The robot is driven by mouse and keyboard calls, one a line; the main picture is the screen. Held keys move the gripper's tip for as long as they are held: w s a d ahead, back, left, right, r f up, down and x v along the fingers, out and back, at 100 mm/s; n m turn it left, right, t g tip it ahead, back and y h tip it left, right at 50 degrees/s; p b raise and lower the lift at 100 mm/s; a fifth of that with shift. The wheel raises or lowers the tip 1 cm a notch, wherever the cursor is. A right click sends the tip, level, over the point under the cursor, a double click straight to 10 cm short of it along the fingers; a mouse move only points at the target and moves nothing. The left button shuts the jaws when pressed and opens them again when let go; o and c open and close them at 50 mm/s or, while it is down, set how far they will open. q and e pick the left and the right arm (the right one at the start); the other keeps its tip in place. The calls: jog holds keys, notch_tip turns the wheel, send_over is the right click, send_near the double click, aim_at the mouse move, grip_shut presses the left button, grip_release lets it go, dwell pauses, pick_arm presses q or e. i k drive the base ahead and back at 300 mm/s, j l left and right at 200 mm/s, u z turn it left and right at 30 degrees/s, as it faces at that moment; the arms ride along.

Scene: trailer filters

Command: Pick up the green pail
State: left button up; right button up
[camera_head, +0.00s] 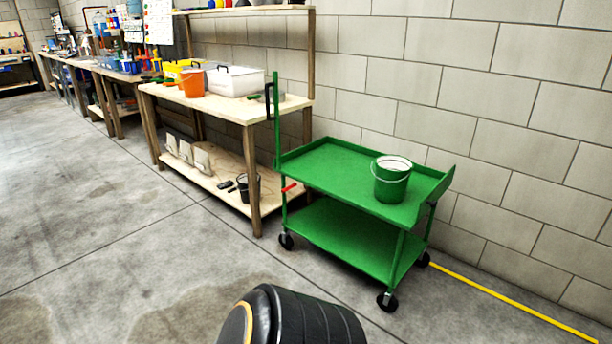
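The green pail (391,182) stands upright on the top shelf of a green cart (325,167), toward its right end. The pail has a white inside or white contents and a thin wire handle that hangs down over its front. No gripper touches it. Neither of my grippers shows in the head view.
The cart stands on black casters close to the block wall. A wooden workbench (219,110) left of it holds an orange bucket (193,84), a white bin (236,80) and a yellow crate. A black rounded object (300,320) is at the bottom. The floor at left is clear.

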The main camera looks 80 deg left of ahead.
aim_at(393, 173)
jog(key=u, duration=2.05)
